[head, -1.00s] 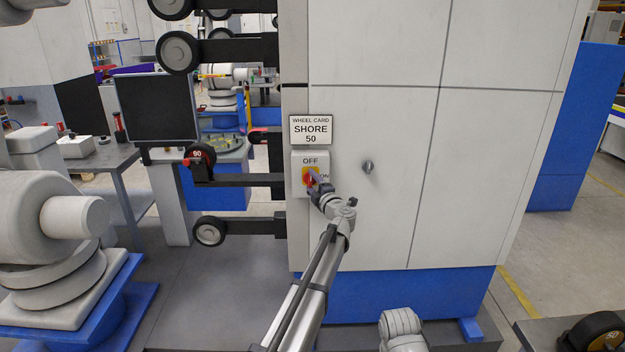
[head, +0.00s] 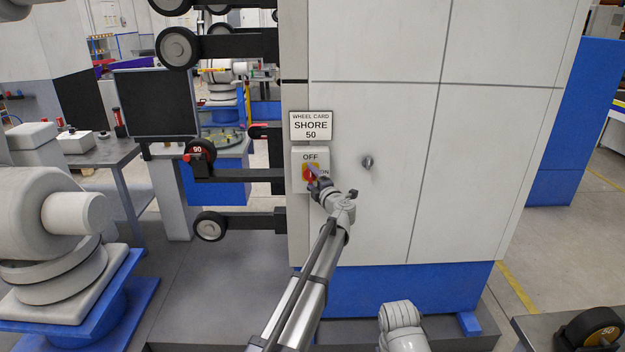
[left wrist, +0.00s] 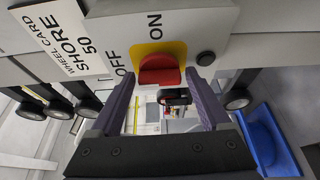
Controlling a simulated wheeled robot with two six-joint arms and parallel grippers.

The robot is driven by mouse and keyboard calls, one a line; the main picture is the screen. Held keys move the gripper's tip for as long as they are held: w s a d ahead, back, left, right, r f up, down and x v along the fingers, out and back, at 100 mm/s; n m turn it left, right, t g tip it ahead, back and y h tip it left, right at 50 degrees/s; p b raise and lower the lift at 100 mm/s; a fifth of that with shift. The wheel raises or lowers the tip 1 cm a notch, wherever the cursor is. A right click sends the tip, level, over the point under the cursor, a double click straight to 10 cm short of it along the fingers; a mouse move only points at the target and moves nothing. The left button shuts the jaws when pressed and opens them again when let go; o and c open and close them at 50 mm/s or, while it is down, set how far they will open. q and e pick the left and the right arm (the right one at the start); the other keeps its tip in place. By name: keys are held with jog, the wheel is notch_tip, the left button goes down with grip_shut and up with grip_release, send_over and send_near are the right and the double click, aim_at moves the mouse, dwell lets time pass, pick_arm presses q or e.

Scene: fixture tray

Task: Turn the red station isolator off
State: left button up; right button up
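The station isolator (head: 297,181) is a pale box on the white cabinet, with OFF printed above its knob and ON to the right. Its red knob (head: 309,174) sits on a yellow plate, partly hidden behind my left gripper (head: 318,183). In the left wrist view the red knob (left wrist: 160,70) lies just beyond the open fingertips, roughly centred between them. My left gripper (left wrist: 162,85) holds nothing, and no clear contact with the knob shows. My right gripper is not in view.
A sign (head: 311,126) reading "WHEEL CARD SHORE 50" is above the isolator. A small metal knob (head: 367,161) sticks out of the cabinet to the right. Black arms with wheels (head: 210,226) stand to the left. A wheel marked 50 (head: 590,330) lies at the lower right.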

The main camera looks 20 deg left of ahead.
pick_arm(q)
jog(key=shift+o, duration=0.9)
jog(key=shift+s+d, duration=0.1)
jog(key=v, duration=0.7)
jog(key=shift+s, duration=0.3)
jog(key=shift+d, duration=0.15)
